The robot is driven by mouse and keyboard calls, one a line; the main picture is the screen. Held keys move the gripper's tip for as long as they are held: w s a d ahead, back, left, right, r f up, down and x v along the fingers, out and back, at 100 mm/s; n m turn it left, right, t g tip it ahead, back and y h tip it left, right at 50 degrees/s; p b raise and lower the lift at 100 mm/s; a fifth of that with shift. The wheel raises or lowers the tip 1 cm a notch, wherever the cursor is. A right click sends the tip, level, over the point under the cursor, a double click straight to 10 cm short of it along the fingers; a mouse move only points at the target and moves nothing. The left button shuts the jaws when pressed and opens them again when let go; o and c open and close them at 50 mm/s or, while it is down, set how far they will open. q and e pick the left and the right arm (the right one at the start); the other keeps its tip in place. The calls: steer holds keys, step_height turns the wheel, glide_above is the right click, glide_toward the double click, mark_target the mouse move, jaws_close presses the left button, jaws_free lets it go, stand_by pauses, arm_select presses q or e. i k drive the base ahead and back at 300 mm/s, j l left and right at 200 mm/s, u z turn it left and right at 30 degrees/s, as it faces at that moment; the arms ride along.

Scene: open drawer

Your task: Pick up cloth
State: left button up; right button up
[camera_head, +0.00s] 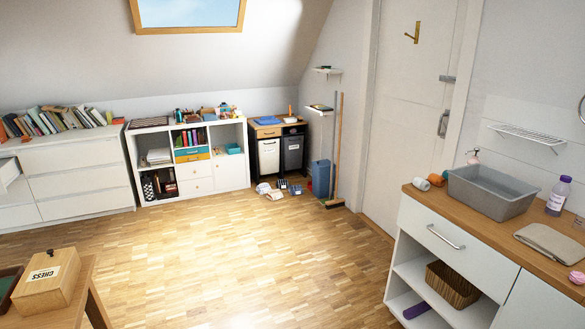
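Neither of my grippers shows in the head view, so nothing is seen touching the cloth.
A grey basin (490,197) and a bottle (558,196) stand on the counter. Below are a closed drawer (430,238) and open shelves with a basket (452,287). A chess box (46,281) sits at lower left. The middle floor (240,255) is clear.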

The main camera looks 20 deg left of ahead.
mark_target(26, 138)
steer(key=i+u, duration=0.4)
steer(key=i, duration=0.35)
steer(key=i+l+u, duration=0.15)
steer(key=i+u, duration=0.3)
steer(key=i, duration=0.35)
steer(key=i+j+u, duration=0.2)
steer(key=i, duration=0.4)
steer(key=i+l+u, duration=0.2)
steer(key=i, duration=0.45)
steer(key=i+u, duration=0.25)
steer(key=i, duration=0.35)
steer(key=i+l+u, duration=0.2)
steer(key=i, duration=0.45)
steer(key=i+j+u, duration=0.15)
steer(key=i+u, duration=0.65)
steer(key=i, duration=0.2)
steer(key=i+l+u, duration=0.15)
steer(key=i+u, duration=0.3)
steer(key=i+j+z, duration=0.1)
steer(key=i, duration=0.4)
steer(key=i+j, duration=0.25)
steer(key=i, duration=0.3)
steer(key=i+j+z, duration=0.6)
steer(key=i+l, duration=0.2)
steer(key=i, duration=0.3)
steer(key=z, duration=0.05)
